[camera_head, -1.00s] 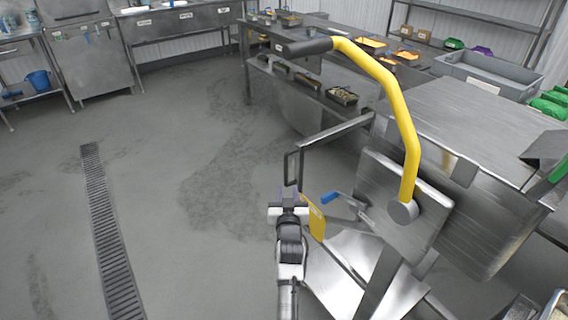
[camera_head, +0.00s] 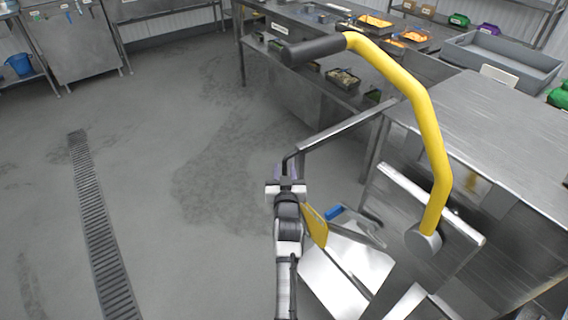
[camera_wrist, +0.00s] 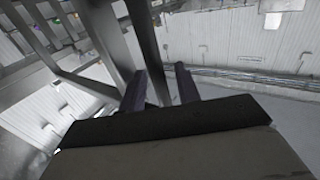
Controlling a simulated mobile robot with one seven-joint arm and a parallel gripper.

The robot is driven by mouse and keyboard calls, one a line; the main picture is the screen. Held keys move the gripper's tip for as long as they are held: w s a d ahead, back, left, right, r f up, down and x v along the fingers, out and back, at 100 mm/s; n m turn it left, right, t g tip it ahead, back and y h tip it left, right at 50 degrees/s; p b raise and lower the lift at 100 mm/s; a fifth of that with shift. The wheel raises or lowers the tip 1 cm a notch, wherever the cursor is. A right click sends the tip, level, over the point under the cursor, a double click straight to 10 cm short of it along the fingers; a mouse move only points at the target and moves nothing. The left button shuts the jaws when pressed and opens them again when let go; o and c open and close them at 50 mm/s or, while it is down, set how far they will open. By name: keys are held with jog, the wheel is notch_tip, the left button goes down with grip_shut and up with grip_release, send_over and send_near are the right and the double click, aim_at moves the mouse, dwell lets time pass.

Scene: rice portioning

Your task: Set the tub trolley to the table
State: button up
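The tub trolley seems to be the bare steel frame in front of me. Its steel rail (camera_head: 345,130) runs beside the table's corner and ends in a dark handle (camera_head: 287,160). My gripper (camera_head: 288,174) is at this handle. In the wrist view, my gripper's two dark fingers (camera_wrist: 161,84) stand a little apart with a bar running between them. The contact itself is partly hidden. The steel table (camera_head: 490,120) is at the right. Which steel parts belong to the trolley and which to the table is hard to tell.
A yellow lever (camera_head: 428,120) with a black grip rises in front of the table. A grey tub (camera_head: 500,58) stands on the table. A yellow plate (camera_head: 315,226) and a blue-handled part (camera_head: 335,212) are low beside my arm. Open floor with a drain (camera_head: 90,195) lies left.

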jog(key=shift+r, duration=0.1)
grip_shut()
dwell(0.4)
